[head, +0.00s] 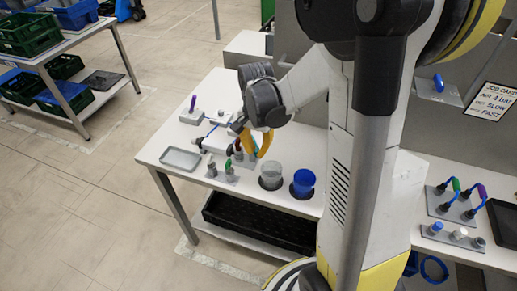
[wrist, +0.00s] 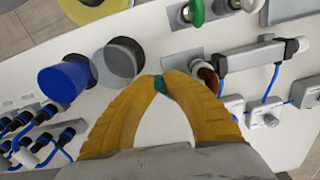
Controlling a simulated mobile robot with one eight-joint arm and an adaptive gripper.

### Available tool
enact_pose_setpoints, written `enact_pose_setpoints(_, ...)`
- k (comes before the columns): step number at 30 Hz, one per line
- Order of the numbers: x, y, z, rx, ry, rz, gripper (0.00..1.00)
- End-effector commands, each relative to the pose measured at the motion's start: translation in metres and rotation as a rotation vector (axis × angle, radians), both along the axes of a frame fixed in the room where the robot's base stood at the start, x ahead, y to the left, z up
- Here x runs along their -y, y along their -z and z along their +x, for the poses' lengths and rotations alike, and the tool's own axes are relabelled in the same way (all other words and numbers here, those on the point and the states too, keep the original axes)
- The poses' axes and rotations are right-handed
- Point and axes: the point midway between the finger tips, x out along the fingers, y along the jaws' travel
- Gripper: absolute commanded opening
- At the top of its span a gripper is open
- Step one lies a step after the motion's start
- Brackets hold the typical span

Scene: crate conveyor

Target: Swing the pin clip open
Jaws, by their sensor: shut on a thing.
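My gripper (wrist: 162,96) has its yellow fingertips together on a small teal piece (wrist: 160,83) in the wrist view. Most of that piece is hidden, and I cannot tell whether it is the pin clip. In the head view my gripper (head: 259,149) is low over the white table (head: 225,207), at the right of the white unit with blue tubes (head: 215,141). No pin clip can be made out clearly.
A blue cup (wrist: 64,82) and a grey cup (wrist: 120,62) stand close to my fingers. Green-handled parts (wrist: 195,12) are near the top. Blue hoses and black connectors (wrist: 66,135) are at the left. A grey tray (head: 181,158) lies at the table's left end.

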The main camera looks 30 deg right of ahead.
Motion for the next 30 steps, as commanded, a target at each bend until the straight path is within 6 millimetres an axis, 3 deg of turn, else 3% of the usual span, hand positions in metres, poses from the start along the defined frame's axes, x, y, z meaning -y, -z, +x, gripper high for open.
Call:
enact_pose_setpoints(12, -0.0061, -0.0001, 0.0021, 0.0, 0.198, 0.0, 0.0)
enact_pose_setpoints(29, -0.0069, -0.0001, 0.0025, 0.001, 0.228, 0.001, 0.0)
enact_pose_setpoints(30, -0.0069, -0.0001, 0.0025, 0.001, 0.228, 0.001, 0.17)
